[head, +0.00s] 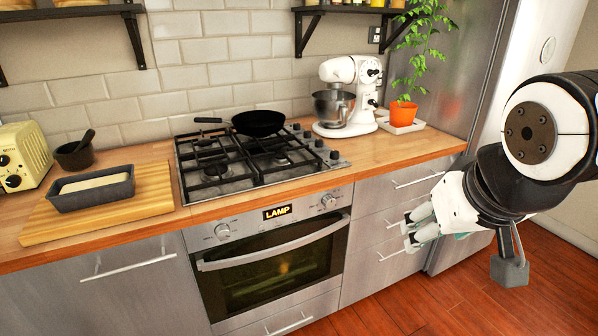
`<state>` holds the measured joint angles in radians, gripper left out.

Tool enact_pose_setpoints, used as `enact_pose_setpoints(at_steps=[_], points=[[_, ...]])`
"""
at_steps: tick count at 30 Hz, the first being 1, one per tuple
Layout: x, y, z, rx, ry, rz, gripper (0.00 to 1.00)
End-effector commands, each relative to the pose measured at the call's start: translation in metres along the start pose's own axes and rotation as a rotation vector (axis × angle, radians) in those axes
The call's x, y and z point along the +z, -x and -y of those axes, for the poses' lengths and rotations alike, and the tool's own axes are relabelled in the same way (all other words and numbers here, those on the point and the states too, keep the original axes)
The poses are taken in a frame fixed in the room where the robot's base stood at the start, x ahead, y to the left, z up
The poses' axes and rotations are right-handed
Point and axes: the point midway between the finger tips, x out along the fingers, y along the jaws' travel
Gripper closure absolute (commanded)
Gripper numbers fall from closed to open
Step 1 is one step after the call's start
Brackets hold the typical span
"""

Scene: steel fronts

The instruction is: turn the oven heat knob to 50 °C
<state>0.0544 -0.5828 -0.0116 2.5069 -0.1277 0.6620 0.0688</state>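The oven (270,270) is built in under the hob, with a steel control panel. Its left knob (222,231) and right knob (328,200) sit on either side of a small display (277,212) that reads "LAMP". The knob markings are too small to read, so I cannot tell which one sets the heat. My gripper (409,233) is to the right of the oven, in front of the drawers and apart from both knobs.
The oven handle (275,247) sticks out below the panel. Drawer handles (394,254) stick out near my gripper. The gas hob (255,160) carries a black pan (258,123). A mixer (345,95) and a potted plant (404,112) stand at the right. The floor (440,300) in front is clear.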

Motion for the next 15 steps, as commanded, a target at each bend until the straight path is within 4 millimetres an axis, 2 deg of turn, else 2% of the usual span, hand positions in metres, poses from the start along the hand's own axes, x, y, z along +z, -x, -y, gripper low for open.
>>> enact_pose_setpoints(at_steps=[1,9,15], points=[[-0.015,-0.037,-0.004,0.019,-0.005,-0.036,0.46],[-0.101,-0.157,-0.023,0.054,0.007,-0.301,0.46],[-0.143,-0.241,-0.022,0.003,0.032,-0.484,0.46]])
